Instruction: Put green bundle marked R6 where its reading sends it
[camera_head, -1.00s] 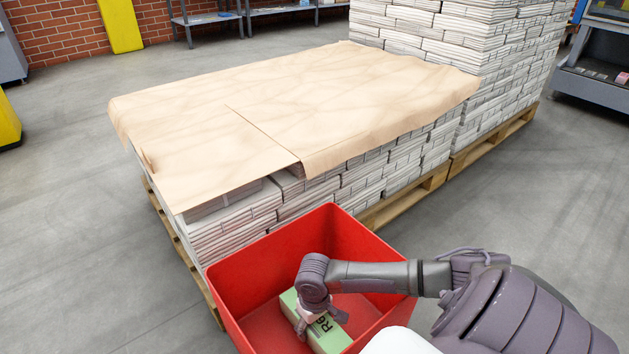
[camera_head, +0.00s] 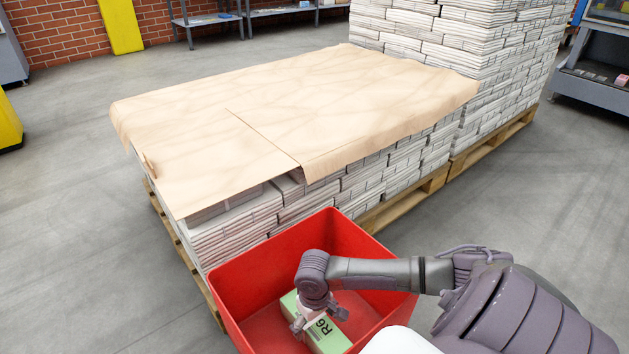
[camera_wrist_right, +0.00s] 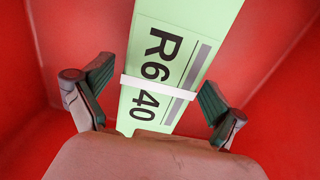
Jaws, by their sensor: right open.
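The green bundle (camera_head: 325,329) lies on the floor of the red bin (camera_head: 228,303), with "R6" printed on its top. In the right wrist view the green bundle (camera_wrist_right: 172,70) reads "R6" and "40" and has a white band around it. My right gripper (camera_head: 306,322) is inside the bin, over the bundle. In the right wrist view my right gripper (camera_wrist_right: 153,100) is open, with one finger on each side of the bundle and a gap visible on each side. My left gripper is not in view.
A pallet of newspaper stacks (camera_head: 236,225) with brown paper sheets (camera_head: 285,110) on top stands just behind the bin. A taller newspaper stack (camera_head: 480,60) stands at the back right. Open grey floor (camera_head: 75,240) lies to the left.

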